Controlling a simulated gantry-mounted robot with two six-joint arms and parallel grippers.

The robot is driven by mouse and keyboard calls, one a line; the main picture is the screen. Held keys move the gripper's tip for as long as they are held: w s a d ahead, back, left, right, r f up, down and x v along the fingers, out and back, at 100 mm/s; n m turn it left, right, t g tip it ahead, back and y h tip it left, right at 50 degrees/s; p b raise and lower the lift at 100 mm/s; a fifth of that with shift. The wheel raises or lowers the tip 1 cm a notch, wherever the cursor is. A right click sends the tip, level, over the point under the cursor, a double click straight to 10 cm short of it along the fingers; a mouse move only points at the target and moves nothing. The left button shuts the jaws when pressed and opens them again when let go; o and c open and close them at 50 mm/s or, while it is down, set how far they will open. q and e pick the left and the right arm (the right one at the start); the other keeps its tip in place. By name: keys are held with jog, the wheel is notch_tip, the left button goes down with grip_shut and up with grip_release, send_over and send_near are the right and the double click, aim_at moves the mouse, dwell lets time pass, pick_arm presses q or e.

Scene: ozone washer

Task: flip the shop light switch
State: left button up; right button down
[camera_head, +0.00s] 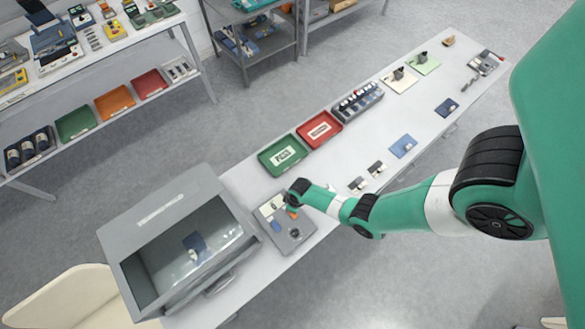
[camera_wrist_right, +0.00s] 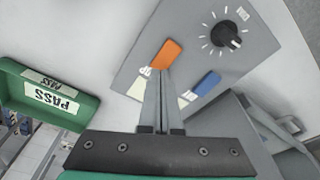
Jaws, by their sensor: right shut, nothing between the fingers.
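A grey control panel (camera_head: 299,243) lies on the bench beside the washer, and it also shows in the right wrist view (camera_wrist_right: 190,50). It carries an orange switch (camera_wrist_right: 166,53), a blue switch (camera_wrist_right: 207,84) and a black dial (camera_wrist_right: 229,36). White labels sit by the switches, partly hidden by my fingers; I cannot read which is the shop light. My right gripper (camera_wrist_right: 164,76) is shut and empty, its fingertips right at the near end of the orange switch. I cannot tell whether they touch it. My left gripper is not in view.
A grey washer cabinet (camera_head: 163,196) with a window stands left of the panel. A green PASS tray (camera_head: 266,163) and a red tray (camera_head: 338,130) lie behind it. Small parts line the bench to the right. A shelf with bins (camera_head: 76,122) stands at the back left.

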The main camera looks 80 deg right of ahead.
jog(key=shift+f+b, duration=0.9)
dwell(0.5)
jog(key=shift+r, duration=0.1)
notch_tip(320, 180, up, 7)
jog(key=p, duration=0.7)
dwell(0.3)
